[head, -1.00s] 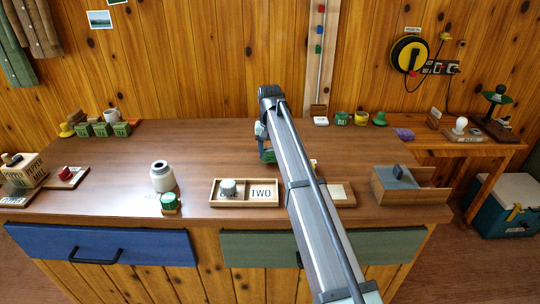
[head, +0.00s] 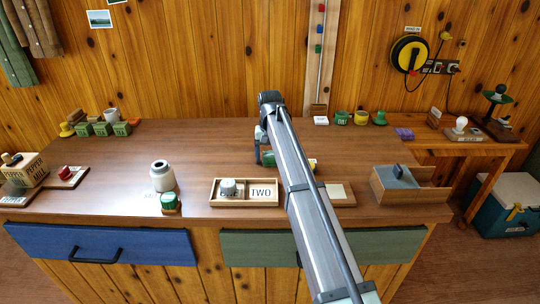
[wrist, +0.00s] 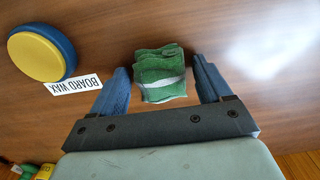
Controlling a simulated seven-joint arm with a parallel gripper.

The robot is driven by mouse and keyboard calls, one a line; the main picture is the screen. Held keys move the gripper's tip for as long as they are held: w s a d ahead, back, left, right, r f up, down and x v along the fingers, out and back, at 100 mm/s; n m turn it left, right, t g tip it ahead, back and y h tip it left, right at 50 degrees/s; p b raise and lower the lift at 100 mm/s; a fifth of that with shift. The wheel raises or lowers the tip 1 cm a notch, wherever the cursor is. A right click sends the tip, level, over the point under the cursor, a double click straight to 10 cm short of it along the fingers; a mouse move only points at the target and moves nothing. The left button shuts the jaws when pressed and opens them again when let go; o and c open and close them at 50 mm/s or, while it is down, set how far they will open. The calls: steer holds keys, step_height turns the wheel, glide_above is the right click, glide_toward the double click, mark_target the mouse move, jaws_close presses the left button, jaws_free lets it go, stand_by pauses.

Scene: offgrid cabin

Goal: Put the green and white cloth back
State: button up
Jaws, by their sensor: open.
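The green and white cloth (wrist: 161,72) is a small folded bundle in the wrist view, mostly green with a pale stripe. It stands on the brown tabletop between the two blue fingers of my open gripper (wrist: 160,75), with a gap on each side. In the head view my gripper (head: 262,150) is over the middle of the table, largely hidden by my arm. A green patch (head: 269,159) beside it is probably the cloth.
A round blue tin with a yellow top (wrist: 40,54) and a "BOARD WAX" label (wrist: 72,84) lie left of the cloth in the wrist view. In the head view, a "TWO" tray (head: 271,204), a grey jar (head: 162,177) and an open wooden box (head: 420,198) stand toward the front.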

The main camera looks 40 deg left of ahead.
mark_target(270, 154)
steer(key=shift+r, duration=0.1)
step_height(270, 154, up, 12)
stand_by(0.5)
stand_by(1.4)
